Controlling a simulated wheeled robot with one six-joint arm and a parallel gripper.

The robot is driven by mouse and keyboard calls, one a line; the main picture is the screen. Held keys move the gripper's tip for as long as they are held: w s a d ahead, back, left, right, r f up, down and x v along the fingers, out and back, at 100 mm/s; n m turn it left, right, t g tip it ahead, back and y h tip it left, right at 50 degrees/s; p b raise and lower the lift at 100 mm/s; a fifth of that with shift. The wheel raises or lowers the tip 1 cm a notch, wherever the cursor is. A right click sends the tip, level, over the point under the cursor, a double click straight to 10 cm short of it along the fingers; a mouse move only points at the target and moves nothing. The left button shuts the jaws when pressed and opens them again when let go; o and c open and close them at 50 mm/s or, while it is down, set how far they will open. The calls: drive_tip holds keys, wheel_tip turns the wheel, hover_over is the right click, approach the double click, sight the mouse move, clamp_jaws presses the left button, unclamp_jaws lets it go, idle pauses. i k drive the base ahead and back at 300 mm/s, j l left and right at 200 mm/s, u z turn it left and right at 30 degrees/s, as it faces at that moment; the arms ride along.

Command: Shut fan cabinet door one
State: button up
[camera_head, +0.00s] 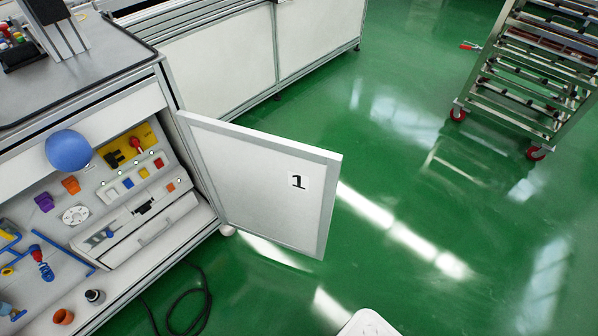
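The cabinet door marked "1" (258,190) is a pale panel with a grey frame. It stands wide open, swung out to the right over the green floor. Its hinge side meets the right front post of the open cabinet (172,88). The door's free edge is at its right end, clear of anything else. The cabinet's inside shows to the left of the door. My gripper is not in this view.
Inside the cabinet are a white panel with coloured buttons (145,178), a blue round thing (68,150) and several small parts. A black cable (188,305) lies on the floor below. A rack on red wheels (530,75) stands at upper right. The floor (430,180) between is clear.

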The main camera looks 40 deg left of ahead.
sight(280, 192)
drive_tip(key=i, duration=3.3)
drive_tip(key=i+u, duration=0.15)
drive_tip(key=u, duration=0.3)
drive_tip(key=i+u, duration=0.15)
drive_tip(key=u, duration=0.3)
drive_tip(key=i+l+u, duration=0.15)
drive_tip(key=u, duration=3.55)
